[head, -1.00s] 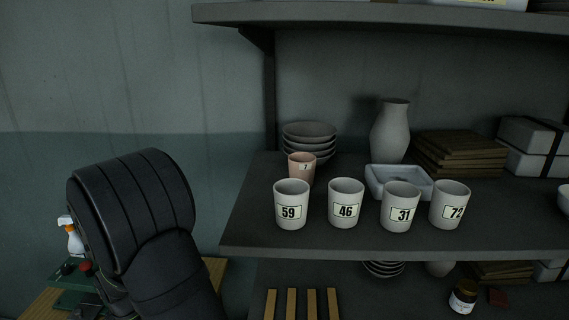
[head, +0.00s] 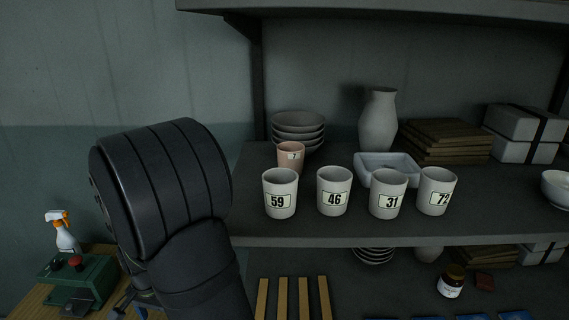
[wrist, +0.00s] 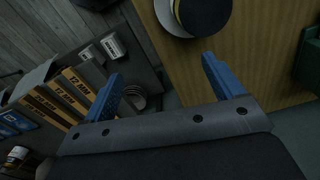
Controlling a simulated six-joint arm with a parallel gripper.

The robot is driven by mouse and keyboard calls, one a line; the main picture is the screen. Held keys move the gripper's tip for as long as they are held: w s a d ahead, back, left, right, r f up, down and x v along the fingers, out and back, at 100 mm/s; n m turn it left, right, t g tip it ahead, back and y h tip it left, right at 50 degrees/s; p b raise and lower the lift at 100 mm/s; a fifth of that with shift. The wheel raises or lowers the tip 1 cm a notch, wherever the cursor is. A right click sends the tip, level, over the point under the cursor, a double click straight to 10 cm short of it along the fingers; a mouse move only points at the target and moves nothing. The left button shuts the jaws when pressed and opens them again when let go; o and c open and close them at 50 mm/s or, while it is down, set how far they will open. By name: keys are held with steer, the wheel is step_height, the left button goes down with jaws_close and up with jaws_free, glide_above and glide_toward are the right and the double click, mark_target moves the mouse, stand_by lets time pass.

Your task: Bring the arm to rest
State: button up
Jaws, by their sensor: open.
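My gripper (wrist: 160,88) shows in the wrist view with its two blue fingers spread wide apart and nothing between them. It hangs over the gap between a wooden tabletop (wrist: 265,55) and a shelf unit.
White cups numbered 59 (head: 280,192), 46 (head: 333,190), 31 (head: 387,193) and 72 (head: 436,190) stand along the front of the shelf (head: 400,228). A pink cup (head: 291,155), bowls (head: 298,128) and vase (head: 378,118) stand behind. A spray bottle (head: 63,235) stands at lower left.

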steer(key=w+d+r, duration=0.2)
steer(key=d+r, duration=0.1)
steer(key=d, duration=0.1)
steer(key=w+a+f+m, duration=0.1)
steer(key=w+a+m, duration=0.7)
steer(key=w, duration=0.4)
steer(key=w+a+f+m, duration=0.2)
steer(key=w+a+m, duration=0.6)
steer(key=w, duration=0.5)
steer(key=shift+a, duration=0.4)
steer(key=shift+f, duration=0.1)
steer(key=s+d+r+n, duration=0.1)
steer(key=s+d+n, duration=0.3)
steer(key=s, duration=0.2)
steer(key=s+d+r+n, duration=0.2)
steer(key=s+d+n, duration=0.1)
steer(key=s+n, duration=0.2)
steer(key=shift+s+d, duration=0.4)
steer(key=shift+s, duration=0.65)
steer(key=shift+w+f, duration=0.1)
steer(key=shift+w, duration=0.05)
